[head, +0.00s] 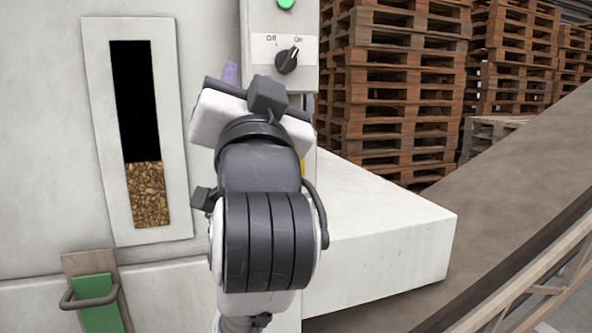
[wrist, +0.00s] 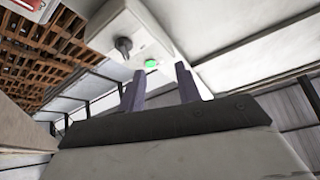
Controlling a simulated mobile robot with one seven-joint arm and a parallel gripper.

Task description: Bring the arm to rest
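My arm (head: 265,215) is raised in front of the machine, its wrist covering part of the control box below the switch. My gripper (wrist: 160,70) shows two purple-grey fingers standing apart with nothing between them. In the head view only a fingertip (head: 230,72) shows past the wrist; the rest is hidden. The black rotary switch (head: 287,60) points to On, at upper right. It also shows in the wrist view (wrist: 123,46), beyond the fingers and apart from them. The green lamp (head: 286,3) above the switch looks bright.
A sight window (head: 149,190) shows brown pellets in its lower part. A green slide plate with a handle (head: 96,296) is at lower left. A white ledge (head: 395,235) juts out right of my arm, beside a sloping conveyor (head: 500,180). Pallet stacks (head: 405,90) stand behind.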

